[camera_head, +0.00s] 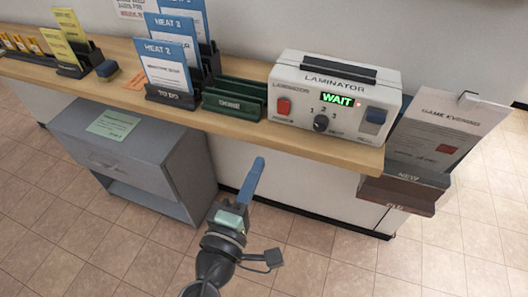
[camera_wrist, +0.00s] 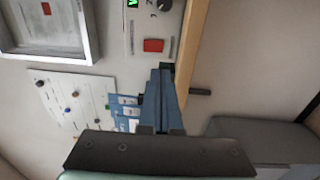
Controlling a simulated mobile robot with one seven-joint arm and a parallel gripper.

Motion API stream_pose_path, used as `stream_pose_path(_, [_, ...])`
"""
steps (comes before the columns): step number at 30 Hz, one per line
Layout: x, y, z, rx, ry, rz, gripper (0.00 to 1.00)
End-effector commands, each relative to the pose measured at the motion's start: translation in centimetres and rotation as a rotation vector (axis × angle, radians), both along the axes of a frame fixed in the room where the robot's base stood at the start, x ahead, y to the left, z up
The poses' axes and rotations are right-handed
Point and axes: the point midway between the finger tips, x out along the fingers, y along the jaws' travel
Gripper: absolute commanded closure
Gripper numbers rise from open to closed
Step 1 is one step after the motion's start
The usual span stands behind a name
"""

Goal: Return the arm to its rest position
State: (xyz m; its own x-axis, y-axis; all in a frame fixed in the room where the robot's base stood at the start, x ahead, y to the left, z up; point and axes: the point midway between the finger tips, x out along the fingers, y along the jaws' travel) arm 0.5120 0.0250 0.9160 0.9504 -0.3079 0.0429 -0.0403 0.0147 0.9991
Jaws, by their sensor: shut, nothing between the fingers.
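My gripper (camera_head: 256,166) is in the head view, in front of the wooden counter (camera_head: 240,135) and lower than its top. Its blue fingers are together and hold nothing. The arm comes up from the bottom of the picture. In the wrist view the shut fingers (camera_wrist: 162,75) point toward the laminator (camera_wrist: 158,22), which is seen sideways and partly cut off. In the head view the laminator (camera_head: 340,95) stands on the counter, with a green WAIT display, a red switch, a knob and a blue switch. The fingers appear clear of the counter.
A TO DO holder (camera_head: 172,95) with blue HEAT cards and an empty green DONE holder (camera_head: 235,105) stand left of the laminator. A grey cabinet (camera_head: 135,150) stands below left. A brown holder (camera_head: 405,190) with a GAME EVENING sheet hangs at the counter's right end. The floor in front is clear.

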Motion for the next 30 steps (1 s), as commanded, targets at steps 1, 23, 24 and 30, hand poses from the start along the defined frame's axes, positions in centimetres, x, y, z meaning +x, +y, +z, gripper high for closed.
stream_pose_path(1, [-0.5,0.2,-0.2,-0.001,0.001,0.001,1.00])
stream_pose_path(23, [-1.0,0.3,0.2,0.010,-0.006,-0.001,1.00])
stream_pose_path(24, [-0.7,0.2,0.7,0.033,-0.018,-0.001,1.00])
stream_pose_path(30, [2.4,-1.4,9.5,0.382,-0.210,0.032,1.00])
